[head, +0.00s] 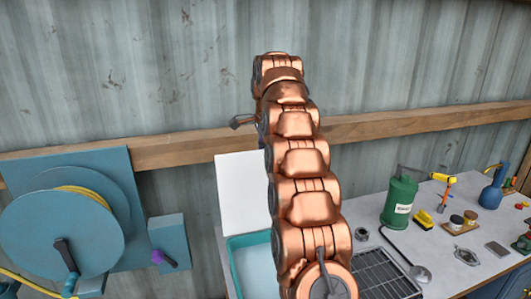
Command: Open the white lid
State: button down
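The white lid (241,190) is a flat white panel that stands upright against the wall side, behind a teal-rimmed basin (236,246). The pale inside of the basin shows below it, so the lid looks raised. My copper arm rises in front and covers the right edge of the lid and part of the basin. My gripper cannot be made out; it seems hidden behind the arm. A small grey piece sticks out left of the upper arm, and I cannot tell what it belongs to.
A grey workbench (440,215) runs to the right, with a green canister (398,203), a black rack (383,274), a blue bottle (493,188) and small jars and tools. A teal hose reel (62,237) hangs at the left. A wooden beam (190,151) crosses the corrugated wall.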

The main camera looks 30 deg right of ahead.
jog(key=shift+w, duration=0.3)
jog(key=c, duration=1.2)
grip_release()
jog(key=shift+w+f, duration=0.1)
jog(key=shift+f, duration=0.05)
jog(key=shift+s, duration=0.2)
